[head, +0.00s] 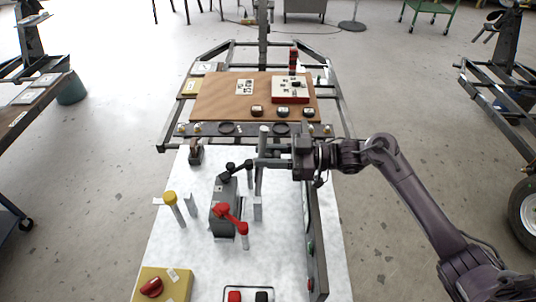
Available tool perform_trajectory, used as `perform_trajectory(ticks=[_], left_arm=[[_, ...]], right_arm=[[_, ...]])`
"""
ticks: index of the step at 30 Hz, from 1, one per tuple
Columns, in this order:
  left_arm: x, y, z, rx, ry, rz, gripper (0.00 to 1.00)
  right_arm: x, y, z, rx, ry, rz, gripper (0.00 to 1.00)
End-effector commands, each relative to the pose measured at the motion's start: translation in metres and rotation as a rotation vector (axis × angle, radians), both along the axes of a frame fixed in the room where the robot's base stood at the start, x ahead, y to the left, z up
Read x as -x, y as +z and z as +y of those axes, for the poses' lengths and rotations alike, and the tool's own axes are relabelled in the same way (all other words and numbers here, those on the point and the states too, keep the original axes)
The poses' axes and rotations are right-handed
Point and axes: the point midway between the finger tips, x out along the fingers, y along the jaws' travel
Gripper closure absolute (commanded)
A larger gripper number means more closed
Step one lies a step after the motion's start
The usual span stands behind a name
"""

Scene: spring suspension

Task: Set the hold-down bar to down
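I cannot tell for certain which part is the hold-down bar. A dark lever with a round black knob (229,168) stands over a grey block (222,198) in the middle of the white tabletop (165,245). A red-handled lever (231,217) is mounted at the near side of this block. My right gripper (262,162) reaches in from the right, beside a grey upright post (263,140) and just right of the black knob. Its fingers are small and overlap the post, so their opening and any contact are unclear. My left gripper is out of view.
A yellow-knobbed lever (170,198) stands left of the block. A yellow box with a red rotary knob (151,287) is at the near left. A dark upright panel (316,240) runs along the right side. A brown board (215,105) with a control box (290,90) lies behind.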

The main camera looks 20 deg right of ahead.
Motion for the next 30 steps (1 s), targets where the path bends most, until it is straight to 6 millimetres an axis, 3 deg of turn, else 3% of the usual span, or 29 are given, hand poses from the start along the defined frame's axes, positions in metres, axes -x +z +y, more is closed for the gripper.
perform_trajectory(ticks=[1, 6, 17, 30], left_arm=[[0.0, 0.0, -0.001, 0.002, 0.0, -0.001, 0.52], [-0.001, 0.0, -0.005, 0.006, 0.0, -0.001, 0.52], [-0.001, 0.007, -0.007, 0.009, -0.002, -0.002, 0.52], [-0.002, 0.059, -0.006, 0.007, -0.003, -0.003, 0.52]], right_arm=[[0.0, 0.0, 0.0, 0.0, 0.0, 0.0, 0.79], [0.0, 0.0, 0.0, 0.0, 0.001, 0.001, 1.0], [-0.001, 0.003, 0.004, 0.03, 0.001, 0.008, 1.0], [-0.015, 0.01, 0.05, 0.317, 0.003, 0.088, 1.0]])
